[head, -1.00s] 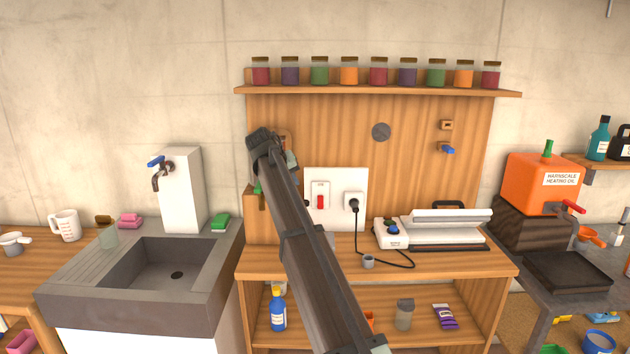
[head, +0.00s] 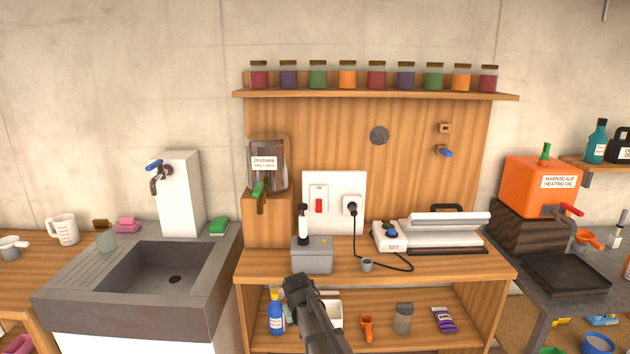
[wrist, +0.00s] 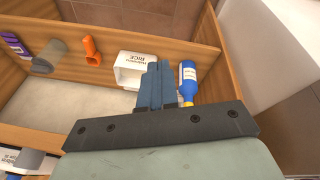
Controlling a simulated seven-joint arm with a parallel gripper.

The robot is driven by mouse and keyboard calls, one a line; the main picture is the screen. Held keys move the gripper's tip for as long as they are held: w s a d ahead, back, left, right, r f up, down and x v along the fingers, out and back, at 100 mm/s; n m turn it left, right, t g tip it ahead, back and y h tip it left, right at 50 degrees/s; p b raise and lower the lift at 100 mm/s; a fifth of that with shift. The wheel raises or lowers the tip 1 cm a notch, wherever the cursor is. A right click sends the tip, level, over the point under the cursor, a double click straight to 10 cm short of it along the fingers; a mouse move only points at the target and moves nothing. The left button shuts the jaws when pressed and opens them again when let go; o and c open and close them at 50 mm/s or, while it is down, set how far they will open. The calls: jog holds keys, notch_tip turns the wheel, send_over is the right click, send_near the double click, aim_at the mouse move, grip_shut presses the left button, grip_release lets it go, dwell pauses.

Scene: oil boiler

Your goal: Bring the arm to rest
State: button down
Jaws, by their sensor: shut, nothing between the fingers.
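My arm shows at the bottom middle of the head view, its dark end in front of the wooden bench's lower shelf. In the wrist view my gripper (wrist: 155,88) is shut, its blue-grey fingers together with nothing between them. A white container labelled rice (wrist: 131,70) lies just left of the fingers in that view. A blue bottle with a yellow tip (wrist: 188,82) is just right of them. I cannot tell whether the fingers touch either one. In the head view the blue bottle (head: 276,314) stands on the lower shelf, left of my arm.
The bench (head: 400,264) holds a grey box (head: 312,256), a small metal cup (head: 366,265) and a sealer-like machine (head: 445,232). The lower shelf also holds an orange scoop (head: 367,328), a shaker (head: 403,318) and a purple packet (head: 443,320). A sink (head: 140,285) stands left.

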jog(key=s+d+f+g, duration=0.2)
jog(key=s+d+f, duration=0.3)
jog(key=s+f, duration=0.6)
jog(key=s+d+f+m+g, duration=0.1)
jog(key=s+d+f, duration=0.4)
jog(key=s, duration=0.8)
jog(key=s+d+f+m+g, duration=0.1)
jog(key=s+d+f+g, duration=0.3)
jog(key=s+f, duration=0.7)
jog(key=s+d+f+m+g, duration=0.2)
jog(key=s+d+f, duration=0.4)
jog(key=s, duration=1)
notch_tip(320, 180, down, 2)
jog(key=shift+d+f+g+y, duration=0.1)
jog(key=shift+d+g+y, duration=0.25)
jog(key=shift+g, duration=0.25)
jog(key=shift+s, duration=0.1)
